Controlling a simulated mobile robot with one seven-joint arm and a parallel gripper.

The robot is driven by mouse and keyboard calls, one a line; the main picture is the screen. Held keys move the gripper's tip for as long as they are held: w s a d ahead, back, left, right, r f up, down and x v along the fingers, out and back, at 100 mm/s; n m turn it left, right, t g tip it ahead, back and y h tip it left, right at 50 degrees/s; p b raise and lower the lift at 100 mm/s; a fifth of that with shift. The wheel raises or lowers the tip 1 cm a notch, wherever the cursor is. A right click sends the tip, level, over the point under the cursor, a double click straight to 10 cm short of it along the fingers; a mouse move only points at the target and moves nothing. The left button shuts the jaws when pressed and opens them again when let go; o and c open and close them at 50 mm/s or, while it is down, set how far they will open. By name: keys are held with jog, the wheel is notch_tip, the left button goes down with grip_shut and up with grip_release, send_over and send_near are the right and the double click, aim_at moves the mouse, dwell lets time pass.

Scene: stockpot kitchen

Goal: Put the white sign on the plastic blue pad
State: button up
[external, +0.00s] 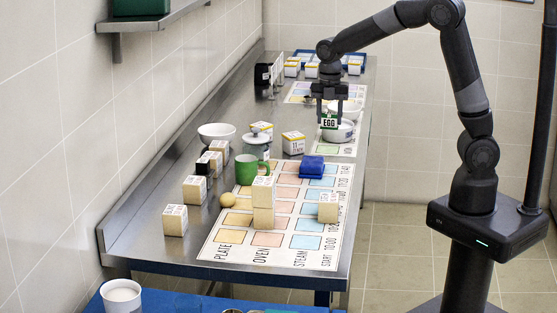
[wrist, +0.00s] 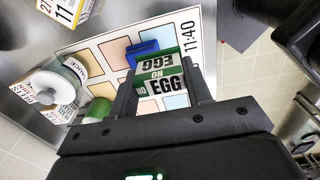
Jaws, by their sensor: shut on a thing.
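The white sign (external: 329,124) has a green top edge and reads "EGG" in the external view. The plastic blue pad (external: 312,167) lies on the printed mat, nearer the camera than the sign. In the wrist view the pad (wrist: 140,50) shows partly behind the sign.
The printed mat (external: 281,247) has coloured squares. A green mug (external: 247,171), a stack of cream blocks (external: 263,205) and a single block (external: 328,208) stand near the pad. White bowls (external: 341,131) stand behind the sign. A wall shelf (external: 160,19) is at upper left.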

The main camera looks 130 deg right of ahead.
jog(key=w+f, duration=0.1)
jog(key=w, duration=0.1)
jog(key=w+f, duration=0.2)
jog(key=w+a+f, duration=0.1)
jog(key=w, duration=0.2)
jog(key=shift+w+f, duration=0.1)
jog(key=shift+f, duration=2.15)
jog(key=shift+f, duration=0.15)
jog(key=o, duration=1)
notch_tip(320, 180, up, 12)
jog(key=shift+a+r, duration=0.1)
jog(key=shift+r, duration=0.1)
